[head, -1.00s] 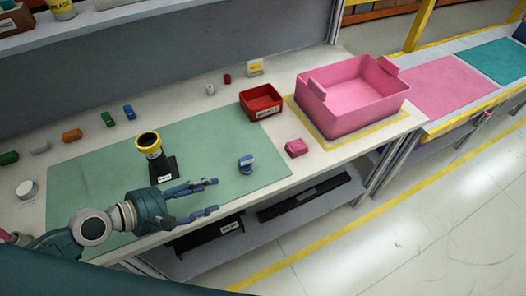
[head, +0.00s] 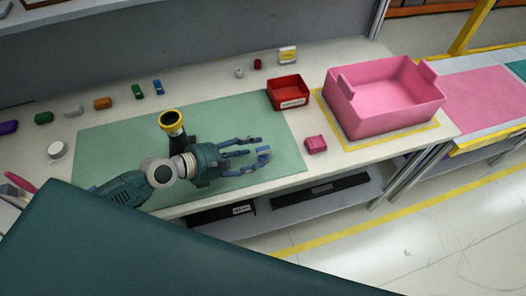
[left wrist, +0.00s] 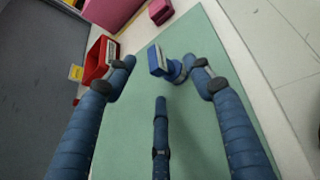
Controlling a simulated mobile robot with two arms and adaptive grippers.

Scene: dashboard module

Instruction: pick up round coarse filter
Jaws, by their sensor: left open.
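A small blue part with a light label (left wrist: 158,58) and a darker round base (left wrist: 178,71) rests on the green mat (left wrist: 195,110). It looks like the filter, but I cannot be sure of its name. In the head view the blue part (head: 263,155) shows at the tips of my left gripper (head: 254,150), partly merged with the fingers. My left gripper (left wrist: 165,75) is open and empty. In the left wrist view the part lies ahead, between and just past its spread fingers; contact cannot be told. My right gripper is out of view.
A black stand with a yellow-rimmed cup (head: 172,119) is close behind my left arm. A red bin (head: 288,94), a small pink block (head: 315,145) and a large pink crate (head: 384,100) stand to the right. Several small coloured parts line the back.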

